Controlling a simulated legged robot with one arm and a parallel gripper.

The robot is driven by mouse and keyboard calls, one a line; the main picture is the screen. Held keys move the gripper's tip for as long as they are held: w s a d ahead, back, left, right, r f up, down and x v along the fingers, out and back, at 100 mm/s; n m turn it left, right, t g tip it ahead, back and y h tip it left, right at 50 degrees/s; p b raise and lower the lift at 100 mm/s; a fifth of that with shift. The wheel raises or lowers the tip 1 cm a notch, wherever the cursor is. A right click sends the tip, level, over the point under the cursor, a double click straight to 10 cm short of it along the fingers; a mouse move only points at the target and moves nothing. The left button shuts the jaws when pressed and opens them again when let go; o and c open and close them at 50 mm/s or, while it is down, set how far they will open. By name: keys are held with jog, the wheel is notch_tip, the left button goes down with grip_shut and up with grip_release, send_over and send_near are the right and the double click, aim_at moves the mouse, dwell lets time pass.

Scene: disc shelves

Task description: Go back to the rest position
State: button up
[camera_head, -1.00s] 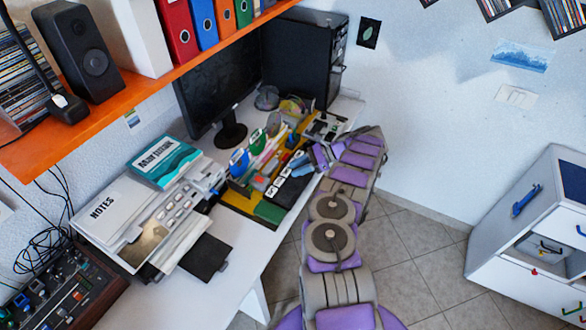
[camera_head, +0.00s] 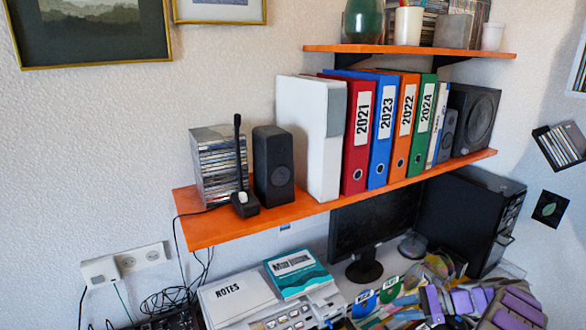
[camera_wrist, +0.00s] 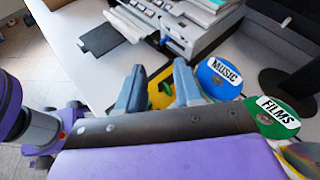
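My gripper (camera_wrist: 156,72) is over the desk in the wrist view. Its two blue-grey fingers stand apart, with nothing held between them. In the head view, my purple and grey arm (camera_head: 510,306) shows only at the lower right, over the desk's right end. A blue disc labelled MUSIC (camera_wrist: 219,78) and a green disc labelled FILMS (camera_wrist: 275,115) lie to the right of the fingers. A yellow surface (camera_wrist: 160,92) shows behind the fingers.
An orange shelf (camera_head: 250,222) holds binders, speakers and a disc stack (camera_head: 218,165). A monitor (camera_head: 372,220) and black computer tower (camera_head: 470,218) stand below it. A grey device (camera_wrist: 178,30) and a black flat object (camera_wrist: 101,39) lie beyond the fingers.

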jog(key=s+a+r+n+g+h, duration=0.15)
jog(key=s+a+r+n, duration=0.25)
jog(key=a+r, duration=0.4)
jog(key=s+a+r+n+g+h, duration=0.1)
jog(key=s+a+r+n+g, duration=0.2)
jog(key=s+a+r, duration=0.5)
jog(key=s+a+r+n+g+h, duration=0.1)
jog(key=s+a+r+n+h, duration=0.2)
jog(key=s, duration=0.6)
jog(key=s+a+n+g+h, duration=0.1)
jog(key=s+a+n+h, duration=0.3)
jog(key=s, duration=0.5)
jog(key=s+d+f+n+h, duration=0.1)
jog(key=s+d+n, duration=0.1)
jog(key=s, duration=0.5)
jog(key=s+d+f+n+t+h, duration=0.1)
jog(key=s+d+n+h, duration=0.1)
jog(key=s, duration=0.5)
jog(key=shift+s+n, duration=0.4)
jog(key=shift+n, duration=0.1)
